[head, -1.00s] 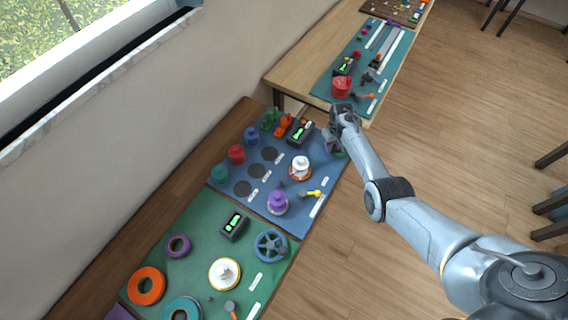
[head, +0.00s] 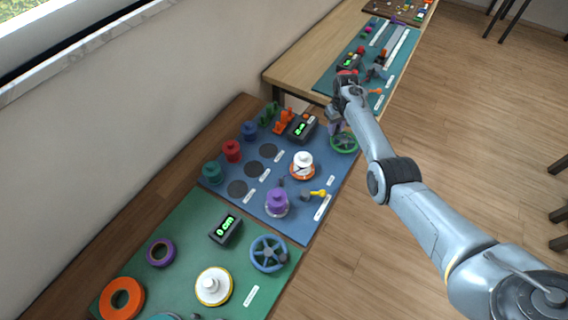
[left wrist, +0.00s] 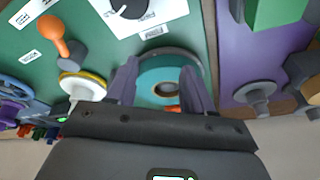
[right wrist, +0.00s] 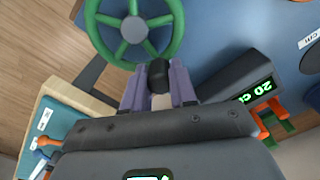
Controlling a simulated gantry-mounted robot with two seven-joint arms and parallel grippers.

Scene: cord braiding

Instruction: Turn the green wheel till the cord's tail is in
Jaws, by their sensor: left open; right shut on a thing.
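The green wheel (head: 344,142) is at the far right edge of the blue board, partly behind my right gripper (head: 336,122). In the right wrist view the wheel (right wrist: 134,28) shows its rim, spokes and grey hub. My right gripper (right wrist: 158,88) is shut on the wheel's dark handle knob (right wrist: 158,72) at the rim. A cord's tail cannot be made out. My left gripper (left wrist: 160,90) is open, its fingers apart above a teal ring (left wrist: 168,72) on the green board; it is not in the head view.
A display box (head: 301,128) stands beside the wheel; the right wrist view shows "20" on it (right wrist: 252,90). The blue board also holds a white spool with an orange base (head: 303,164), a purple spool (head: 277,202) and a yellow lever (head: 318,194). Orange pegs (head: 284,121) stand behind.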

